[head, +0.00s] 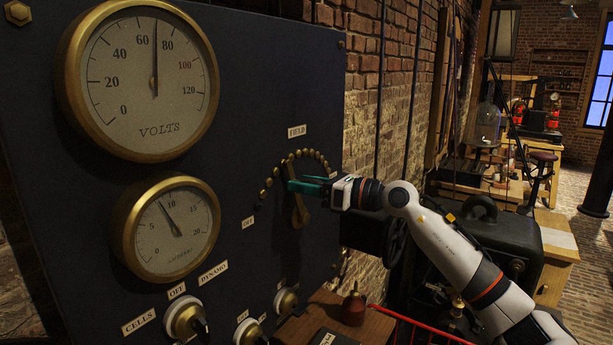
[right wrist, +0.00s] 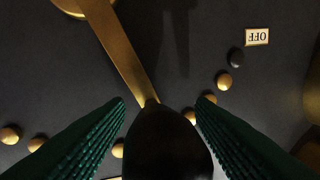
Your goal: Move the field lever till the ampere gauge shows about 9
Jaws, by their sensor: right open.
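The ampere gauge (head: 170,250) is the smaller brass-rimmed dial at lower left in the head view. Its needle points just left of the 10 mark, at roughly 8 to 9. The field lever (head: 299,207) is a brass arm on the dark panel under the FIELD label; my gripper partly covers it. In the right wrist view the lever (right wrist: 122,50) runs from upper left down to its black knob (right wrist: 168,145). My right gripper (head: 305,185) has green fingers, open, one on each side of the knob. Contact cannot be told. My left gripper is not in view.
An arc of brass studs (head: 310,154) surrounds the lever, with an OFF label (head: 248,222) at its lower left end. The volts gauge (head: 140,100) reads about 70.

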